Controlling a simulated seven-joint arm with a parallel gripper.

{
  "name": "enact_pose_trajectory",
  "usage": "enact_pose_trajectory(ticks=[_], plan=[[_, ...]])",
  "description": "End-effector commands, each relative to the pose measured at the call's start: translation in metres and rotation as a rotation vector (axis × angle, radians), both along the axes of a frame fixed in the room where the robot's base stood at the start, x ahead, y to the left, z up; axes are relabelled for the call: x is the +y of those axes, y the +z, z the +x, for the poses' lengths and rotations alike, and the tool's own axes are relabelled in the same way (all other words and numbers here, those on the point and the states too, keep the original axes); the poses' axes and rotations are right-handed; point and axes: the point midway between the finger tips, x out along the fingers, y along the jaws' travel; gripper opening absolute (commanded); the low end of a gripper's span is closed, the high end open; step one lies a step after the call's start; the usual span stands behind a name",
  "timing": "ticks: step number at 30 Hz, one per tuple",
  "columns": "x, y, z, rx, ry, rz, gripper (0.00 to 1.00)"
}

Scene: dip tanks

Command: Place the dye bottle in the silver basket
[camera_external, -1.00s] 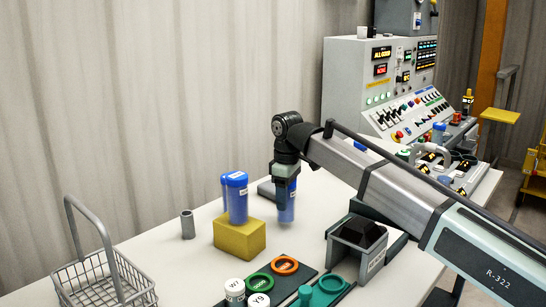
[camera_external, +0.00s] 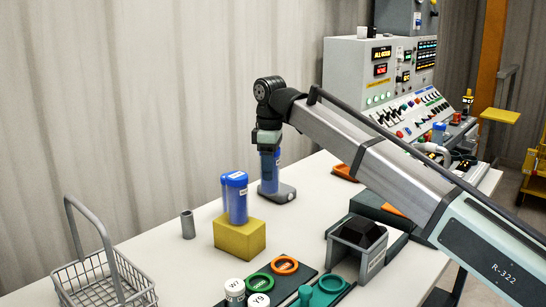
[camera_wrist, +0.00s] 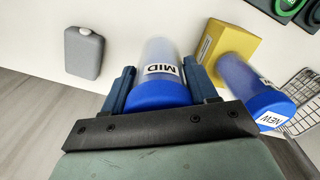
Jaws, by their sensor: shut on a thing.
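My gripper (camera_external: 268,148) is shut on a blue-capped bottle labelled MID (camera_external: 268,176). The wrist view shows this bottle (camera_wrist: 160,88) upright between the two fingers. In the external view it stands out in front of a flat grey piece (camera_external: 284,196); whether it touches that piece or the table is not clear. A second blue bottle (camera_external: 236,204), labelled NEW in the wrist view (camera_wrist: 252,88), stands on a yellow block (camera_external: 240,240). The silver wire basket (camera_external: 98,280) with its raised handle is at the front left, apart from my gripper.
A small grey cylinder (camera_external: 188,224) stands between basket and block. White jars (camera_external: 235,290), coloured rings (camera_external: 285,265) and a dark block in a grey holder (camera_external: 360,238) lie in front. A control console (camera_external: 385,90) stands at the back right.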

Motion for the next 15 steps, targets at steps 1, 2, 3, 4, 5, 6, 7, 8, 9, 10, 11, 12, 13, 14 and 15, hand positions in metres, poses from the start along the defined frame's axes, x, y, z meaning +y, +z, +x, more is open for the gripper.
enact_pose_trajectory(ticks=[1,2,3,4,5,6,7,8,9,10,11,12,13,14,15], plan=[[0.022,0.007,0.004,0.0,0.08,0.001,0.18],[0.033,0.01,0.004,0.0,0.132,0.001,0.18],[0.048,0.014,0.002,0.0,0.204,0.001,0.18],[0.058,0.017,0.001,0.0,0.257,0.001,0.18],[0.07,0.02,-0.001,0.0,0.31,0.001,0.18],[0.085,0.024,-0.005,0.0,0.381,0.001,0.18],[0.095,0.026,-0.009,0.0,0.43,0.001,0.18],[0.105,0.029,-0.015,0.0,0.475,0.001,0.18],[0.117,0.031,-0.022,0.0,0.526,0.001,0.18],[0.125,0.033,-0.029,0.0,0.561,0.001,0.18],[0.133,0.035,-0.036,0.0,0.589,0.001,0.18],[0.142,0.037,-0.045,0.0,0.626,0.0,0.18],[0.15,0.038,-0.053,0.0,0.652,0.0,0.18],[0.156,0.04,-0.06,0.0,0.675,0.0,0.18],[0.166,0.042,-0.071,0.0,0.705,0.0,0.18]])
